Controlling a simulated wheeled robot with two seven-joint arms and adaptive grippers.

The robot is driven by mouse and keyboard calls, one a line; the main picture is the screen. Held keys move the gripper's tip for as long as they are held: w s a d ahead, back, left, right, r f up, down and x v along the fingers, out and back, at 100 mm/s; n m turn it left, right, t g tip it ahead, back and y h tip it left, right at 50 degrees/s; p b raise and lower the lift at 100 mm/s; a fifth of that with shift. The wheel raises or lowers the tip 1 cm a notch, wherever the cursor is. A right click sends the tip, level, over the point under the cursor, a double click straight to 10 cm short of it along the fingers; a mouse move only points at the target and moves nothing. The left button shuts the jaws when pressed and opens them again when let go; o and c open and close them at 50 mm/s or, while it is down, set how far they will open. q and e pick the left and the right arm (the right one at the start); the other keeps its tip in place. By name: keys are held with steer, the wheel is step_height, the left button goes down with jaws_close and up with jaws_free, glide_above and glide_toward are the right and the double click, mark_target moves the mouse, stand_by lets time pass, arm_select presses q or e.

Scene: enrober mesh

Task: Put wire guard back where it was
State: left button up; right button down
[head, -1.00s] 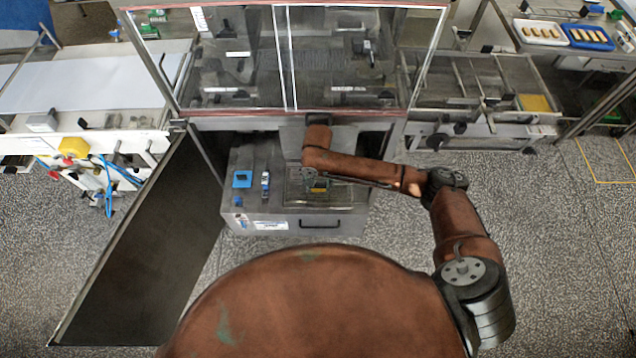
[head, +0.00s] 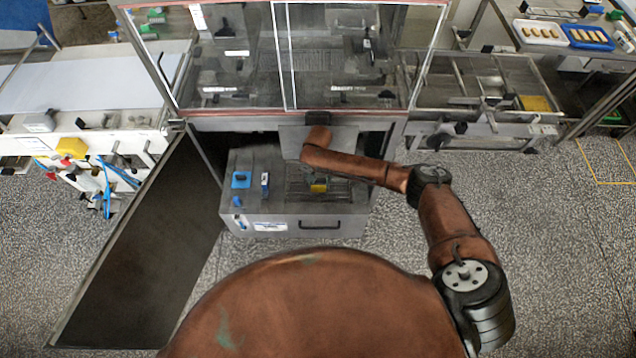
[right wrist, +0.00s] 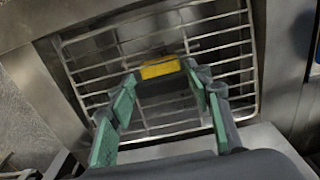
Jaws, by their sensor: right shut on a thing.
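The wire guard (right wrist: 217,41) is a rectangular grid of thin metal bars with a yellow grip piece (right wrist: 160,69) at its middle. In the right wrist view, my right gripper (right wrist: 159,75), with green finger pads, is shut on this yellow piece. In the head view, the guard (head: 340,188) shows above the top of the grey drawer-fronted cabinet (head: 335,222), under my right forearm, with the yellow piece (head: 319,187) visible. The arm hides part of the guard and most of the gripper. I cannot tell whether the guard touches the surface below. My left gripper is not in view.
A blue block (head: 241,180) and a small blue-and-white item (head: 265,184) are on the cabinet's left side. A glazed machine hood (head: 340,60) stands above and behind. A dark open panel (head: 135,240) is at left. Conveyors flank both sides.

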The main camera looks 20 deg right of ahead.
mark_target(318, 182)
steer(key=c, duration=1)
jaws_free()
steer(key=shift+s+f, duration=0.4)
steer(key=shift+f, duration=0.3)
steer(key=shift+w+r, duration=0.1)
steer(key=shift+w+r, duration=0.1)
steer(key=shift+r, duration=0.05)
steer(key=shift+r, duration=0.25)
step_height(318, 182, up, 12)
steer(key=shift+f+p, duration=0.15)
steer(key=shift+p, duration=0.5)
